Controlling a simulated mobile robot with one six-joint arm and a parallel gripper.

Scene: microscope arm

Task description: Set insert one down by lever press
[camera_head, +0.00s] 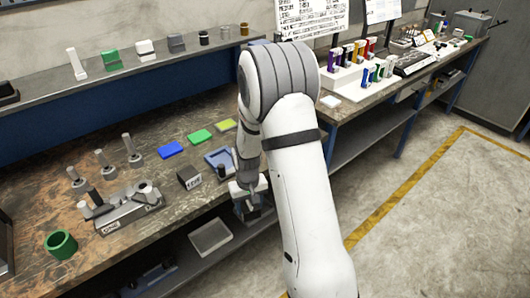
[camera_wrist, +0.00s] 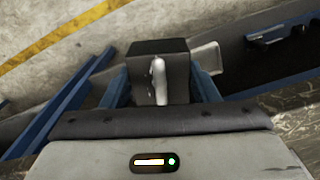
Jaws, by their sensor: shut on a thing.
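My gripper (camera_head: 250,190) is at the front edge of the workbench, partly hidden behind my own white arm in the head view. In the wrist view my gripper (camera_wrist: 159,92) is shut on a dark block (camera_wrist: 150,47) with a pale, shiny piece on its near face. I cannot tell whether this block is insert one. A grey metal device with a label plate (camera_head: 125,207) stands on the left of the bench, and a small dark labelled box (camera_head: 189,177) stands left of my gripper. I cannot tell which is the lever press.
Several upright grey posts stand behind the device. The floor at right is clear.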

